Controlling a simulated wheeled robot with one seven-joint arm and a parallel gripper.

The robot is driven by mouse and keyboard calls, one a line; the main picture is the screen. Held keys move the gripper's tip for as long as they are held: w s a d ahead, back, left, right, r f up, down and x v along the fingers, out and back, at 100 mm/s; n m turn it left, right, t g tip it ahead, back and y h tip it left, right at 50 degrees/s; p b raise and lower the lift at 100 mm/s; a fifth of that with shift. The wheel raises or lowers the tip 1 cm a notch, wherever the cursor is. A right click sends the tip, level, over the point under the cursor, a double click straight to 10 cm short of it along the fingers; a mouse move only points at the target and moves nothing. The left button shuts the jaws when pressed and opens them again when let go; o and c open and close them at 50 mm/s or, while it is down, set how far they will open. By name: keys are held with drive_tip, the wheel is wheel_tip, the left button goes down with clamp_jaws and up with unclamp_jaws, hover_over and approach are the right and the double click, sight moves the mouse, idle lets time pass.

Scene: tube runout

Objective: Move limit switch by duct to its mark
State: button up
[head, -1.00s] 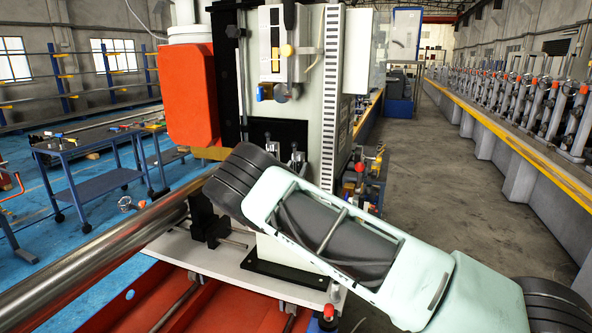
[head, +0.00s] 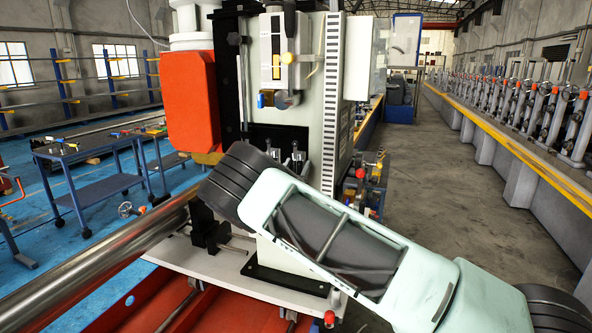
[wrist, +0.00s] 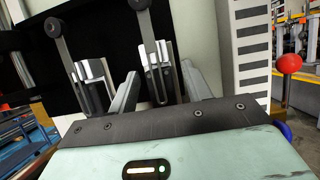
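Two limit switches with roller levers are mounted side by side against a black panel (head: 262,133). The right one, nearer the slotted duct (wrist: 248,50), is the limit switch by the duct (wrist: 158,78); it also shows in the head view (head: 298,157). The other limit switch (wrist: 92,84) stands to its left. My gripper (wrist: 160,80) is open, its grey fingers on either side of the right switch in the wrist view. Whether either finger touches it I cannot tell. In the head view my arm hides the gripper. I cannot make out the mark.
The duct also shows in the head view (head: 331,100), rising right of the panel. A red ball knob (wrist: 289,63) stands at the right in the wrist view. A steel tube (head: 110,258) runs in from the left. A blue cart (head: 95,170) stands far left.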

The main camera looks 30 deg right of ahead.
drive_tip(key=shift+s+a+f+b, duration=0.25)
drive_tip(key=shift+a+f+b, duration=0.05)
drive_tip(key=shift+a+f, duration=0.05)
drive_tip(key=b+v, duration=0.6)
drive_tip(key=v, duration=1)
drive_tip(key=shift+s+a+b, duration=0.15)
drive_tip(key=shift+b, duration=0.15)
drive_tip(key=shift+r, duration=0.1)
drive_tip(key=s+d+f+m+g+y+b, duration=0.1)
drive_tip(key=s+f+m+g+y, duration=0.1)
drive_tip(key=s+f+m+g, duration=0.5)
drive_tip(key=s+f+m+g+y, duration=0.25)
drive_tip(key=s+g, duration=0.25)
drive_tip(key=s, duration=0.3)
drive_tip(key=s+a+r+m+g+y+b, duration=0.1)
drive_tip(key=s+a+m+y, duration=0.3)
drive_tip(key=s+a+y, duration=0.3)
drive_tip(key=s+a+r+m+g+y+b, duration=0.1)
drive_tip(key=s+a+m+y, duration=0.3)
drive_tip(key=s+a, duration=0.9)
drive_tip(key=s+r+y, duration=0.1)
drive_tip(key=s+y, duration=0.2)
drive_tip(key=s, duration=0.2)
drive_tip(key=shift+s+a+r, duration=0.25)
drive_tip(key=shift+s, duration=0.05)
